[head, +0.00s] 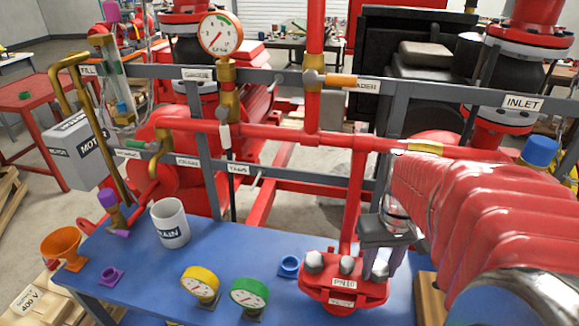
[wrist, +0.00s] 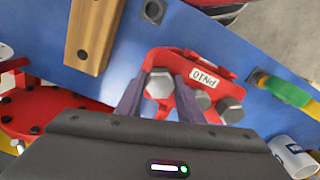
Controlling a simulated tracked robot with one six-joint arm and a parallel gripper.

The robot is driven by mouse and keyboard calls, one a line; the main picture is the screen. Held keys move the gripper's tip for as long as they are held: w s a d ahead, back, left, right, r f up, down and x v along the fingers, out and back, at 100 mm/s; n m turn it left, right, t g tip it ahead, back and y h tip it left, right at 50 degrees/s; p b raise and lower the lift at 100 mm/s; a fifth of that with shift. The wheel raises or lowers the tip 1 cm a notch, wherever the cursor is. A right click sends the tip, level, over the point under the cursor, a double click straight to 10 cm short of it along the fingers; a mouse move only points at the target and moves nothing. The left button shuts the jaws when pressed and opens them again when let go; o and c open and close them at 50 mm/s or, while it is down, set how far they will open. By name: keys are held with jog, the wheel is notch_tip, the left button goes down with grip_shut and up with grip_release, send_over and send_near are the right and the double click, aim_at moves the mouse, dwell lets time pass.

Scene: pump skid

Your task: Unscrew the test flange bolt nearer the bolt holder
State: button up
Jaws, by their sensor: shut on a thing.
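The red test flange (head: 343,295) with a PN10 label stands on the blue bench, and it also shows in the wrist view (wrist: 165,56). Grey hex bolts sit on it; the left (head: 313,262) and middle (head: 347,265) heads are clear of my gripper. My gripper (head: 377,262) points down at the right-hand bolt (head: 380,270), on the side of the wooden block. In the wrist view my purple fingers (wrist: 158,97) are shut on this bolt's head (wrist: 158,83). Its shank is hidden. The wooden block with dark holes (wrist: 95,35), probably the bolt holder, is partly behind my arm in the head view (head: 427,285).
A red pipe (head: 350,200) rises behind the flange. A blue fitting (head: 289,266), green gauge (head: 249,297), yellow gauge (head: 200,285) and white DRAIN mug (head: 170,222) stand left of it on the bench (head: 130,255). Grey rails and red pipes cross behind.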

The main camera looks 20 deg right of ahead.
jog(key=n, duration=0.6)
dwell(0.3)
jog(key=o, duration=1.2)
jog(key=shift+c, duration=0.2)
notch_tip(320, 180, up, 14)
jog(key=shift+f, duration=0.15)
